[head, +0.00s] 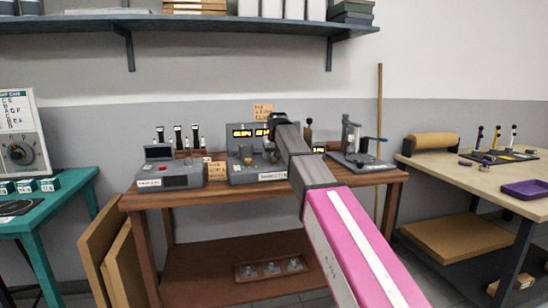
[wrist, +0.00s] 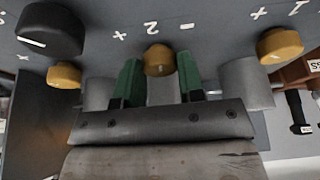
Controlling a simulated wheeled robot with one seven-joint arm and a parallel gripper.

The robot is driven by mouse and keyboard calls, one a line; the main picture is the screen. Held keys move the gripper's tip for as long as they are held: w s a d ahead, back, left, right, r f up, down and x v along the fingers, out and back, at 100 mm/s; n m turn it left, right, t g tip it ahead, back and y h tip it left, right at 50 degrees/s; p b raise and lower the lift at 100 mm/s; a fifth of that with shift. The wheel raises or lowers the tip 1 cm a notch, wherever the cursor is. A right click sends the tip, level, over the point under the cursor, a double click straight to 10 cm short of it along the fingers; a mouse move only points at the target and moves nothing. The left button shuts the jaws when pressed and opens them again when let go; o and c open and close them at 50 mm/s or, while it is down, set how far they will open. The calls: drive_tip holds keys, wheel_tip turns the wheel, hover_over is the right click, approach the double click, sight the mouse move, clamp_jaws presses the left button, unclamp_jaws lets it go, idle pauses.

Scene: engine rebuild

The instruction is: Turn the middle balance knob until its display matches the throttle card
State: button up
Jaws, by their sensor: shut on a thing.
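The middle balance knob (wrist: 159,60) is a small brass-yellow knob with a light pointer line, under an upside-down "2" between plus and minus marks. My gripper (wrist: 158,80) has its two green fingers on either side of this knob, shut on it. In the head view my arm hides the gripper and middle knob. The grey console (head: 237,172) stands on the wooden bench. Two lit yellow displays, a left one (head: 242,132) and a right one (head: 262,132), show on it; their digits are too small to read. A tan card (head: 263,110) above it has unreadable writing; I cannot tell whether it is the throttle card.
Two more brass knobs flank the middle one, at left (wrist: 64,75) and right (wrist: 280,45). A black knob (wrist: 48,30) is beside the left one. A grey box (head: 170,175) and a press-like stand (head: 352,140) stand either side of the console on the bench (head: 222,194).

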drive_tip(key=shift+m, duration=0.4)
drive_tip(key=o, duration=0.9)
drive_tip(key=v, duration=1)
drive_tip(key=shift+s+a+r, duration=0.1)
drive_tip(key=shift+s+r, duration=0.1)
drive_tip(key=shift+r, duration=0.15)
